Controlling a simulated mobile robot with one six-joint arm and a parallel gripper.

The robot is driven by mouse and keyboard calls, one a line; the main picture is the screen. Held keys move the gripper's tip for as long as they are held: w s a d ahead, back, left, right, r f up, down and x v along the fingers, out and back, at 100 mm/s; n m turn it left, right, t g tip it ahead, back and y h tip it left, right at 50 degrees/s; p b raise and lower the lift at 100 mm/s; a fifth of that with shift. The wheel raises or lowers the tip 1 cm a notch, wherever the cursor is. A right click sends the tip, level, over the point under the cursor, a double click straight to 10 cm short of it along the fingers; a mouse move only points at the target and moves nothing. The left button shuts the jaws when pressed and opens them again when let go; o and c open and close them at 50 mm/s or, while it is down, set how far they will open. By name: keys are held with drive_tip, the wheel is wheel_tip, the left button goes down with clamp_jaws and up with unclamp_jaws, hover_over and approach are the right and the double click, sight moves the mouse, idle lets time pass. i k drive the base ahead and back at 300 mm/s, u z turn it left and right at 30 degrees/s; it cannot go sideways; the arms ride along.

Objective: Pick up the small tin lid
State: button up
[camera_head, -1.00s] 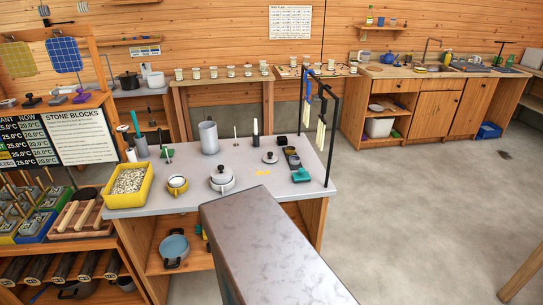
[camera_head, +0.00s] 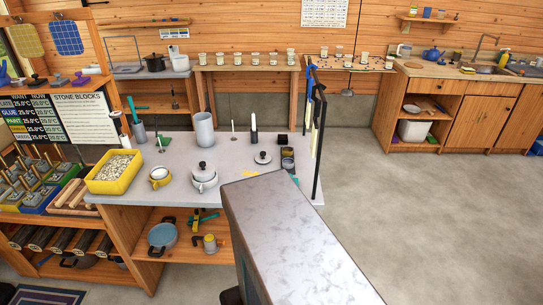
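A small round lid with a dark knob (camera_head: 262,158) lies flat on the light grey worktop (camera_head: 225,150), right of the middle. I cannot tell from this distance that it is tin. A second lid with a black knob (camera_head: 203,169) sits on a small pale pot (camera_head: 204,183) to its left. My gripper is not in view. A large grey slab-like shape in the foreground covers the worktop's front right part.
Near the loose lid stand a black-and-white upright piece (camera_head: 253,130), a small black box (camera_head: 283,140) and a dark rack (camera_head: 318,150). A grey cylinder (camera_head: 204,130) and a yellow bin of pebbles (camera_head: 115,171) are farther left. Open floor (camera_head: 410,210) lies to the right.

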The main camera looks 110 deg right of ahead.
sight(263, 158)
drive_tip(key=z, duration=0.05)
drive_tip(key=k, duration=0.8)
drive_tip(key=z, duration=0.5)
drive_tip(key=k, duration=0.75)
drive_tip(key=z, duration=0.4)
drive_tip(key=k, duration=1)
drive_tip(key=u, duration=0.2)
drive_tip(key=i, duration=0.45)
drive_tip(key=z, duration=0.1)
